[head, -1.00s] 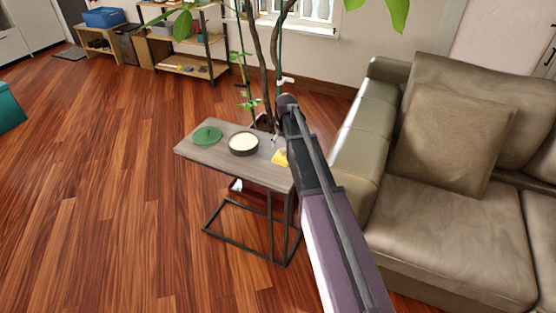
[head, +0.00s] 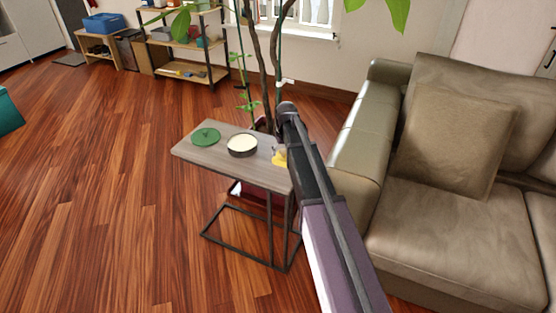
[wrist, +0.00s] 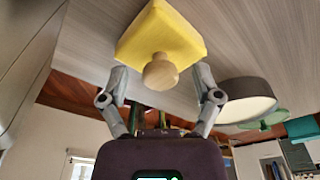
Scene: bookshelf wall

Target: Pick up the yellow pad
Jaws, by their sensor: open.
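The yellow pad (wrist: 160,35) is a thick, square-edged block with a round wooden knob (wrist: 160,71) on the side facing my gripper. It rests at the right end of the small side table (head: 222,158), partly hidden by my arm in the head view (head: 279,158). My gripper (wrist: 162,76) is open in the wrist view, one finger on either side of the knob. The fingers look apart from the knob, and nothing is held. In the head view my gripper is mostly hidden behind my arm.
A dark round bowl with pale contents (head: 242,145) stands left of the pad, and a green round lid-like piece (head: 206,137) lies farther left. A plant trunk (head: 262,70) rises behind the table. The sofa (head: 350,145) stands close on the right.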

